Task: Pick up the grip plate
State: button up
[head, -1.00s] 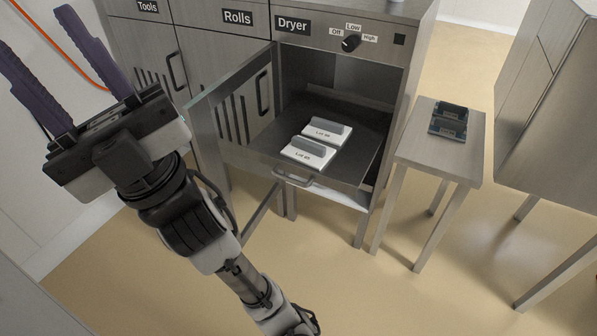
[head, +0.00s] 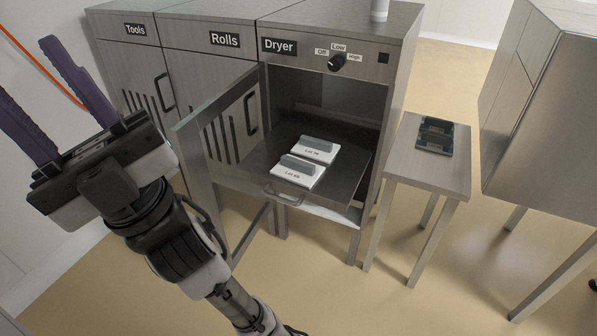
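Two white plates with raised grey grip bars lie on the pulled-out shelf (head: 240,160) of the open dryer. The rear plate (head: 318,155) has a label I read as Lot 36. The front plate (head: 296,177) has a lot label too small to read surely. I cannot tell from the pictures which one the task calls the grip plate. My gripper (head: 28,68) is at the upper left, its two purple fingers spread wide with nothing between them. It is well left of the plates and apart from them.
The dryer door (head: 222,135) stands open between my gripper and the shelf. The shelf has a front handle (head: 283,197). A steel cabinet (head: 545,110) stands further right. The floor in front is clear.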

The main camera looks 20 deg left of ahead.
aim_at(294, 169)
jog(key=i+l+u, duration=0.1)
jog(key=u, duration=0.35)
jog(key=i+l+u, duration=0.2)
jog(key=u, duration=0.2)
jog(key=i+l+u, duration=0.1)
jog(key=l, duration=0.2)
jog(key=i+l+u, duration=0.1)
jog(key=i+l, duration=0.15)
jog(key=i+l+u, duration=0.15)
jog(key=l, duration=0.25)
jog(key=i+l, duration=0.1)
jog(key=l, duration=0.2)
jog(key=i+l, duration=0.1)
jog(key=l, duration=0.15)
jog(key=i+l, duration=0.1)
jog(key=l, duration=0.2)
